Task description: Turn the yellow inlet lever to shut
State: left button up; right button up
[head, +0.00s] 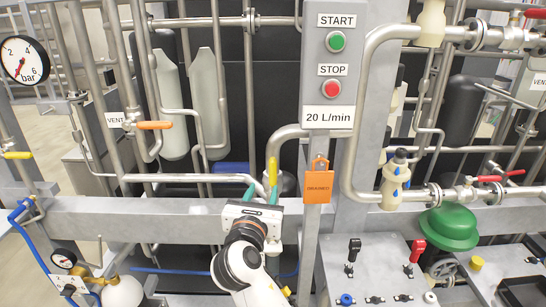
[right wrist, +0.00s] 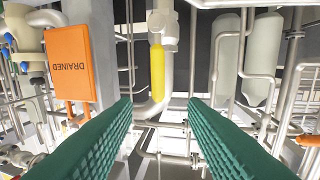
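A yellow lever (head: 273,172) stands upright on a grey pipe in the middle of the head view, just left of the orange tag. My right gripper (head: 262,190), with green fingers, is right below it and partly hides its base. In the right wrist view, which is turned upside down, the lever (right wrist: 157,68) shows ahead, in line with the gap between the two green fingers (right wrist: 158,110). The fingers are wide apart with nothing between them. I cannot tell whether they reach the lever's depth. My left gripper is not in view.
An orange DRAINED tag (head: 318,182) hangs on the post under the START/STOP box (head: 332,65), close right of the gripper. A grey beam (head: 130,218) runs across below. Another yellow lever (head: 17,155) is at far left, an orange one (head: 154,125) at upper left.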

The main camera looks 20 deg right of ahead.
aim_at(272, 166)
jog(key=x, duration=0.4)
jog(key=p+x, duration=0.1)
jog(key=x, duration=0.3)
jog(key=r+p+x, duration=0.1)
jog(key=x, duration=0.3)
jog(key=shift+s+d, duration=0.1)
jog(key=shift+c, duration=0.3)
grip_shut()
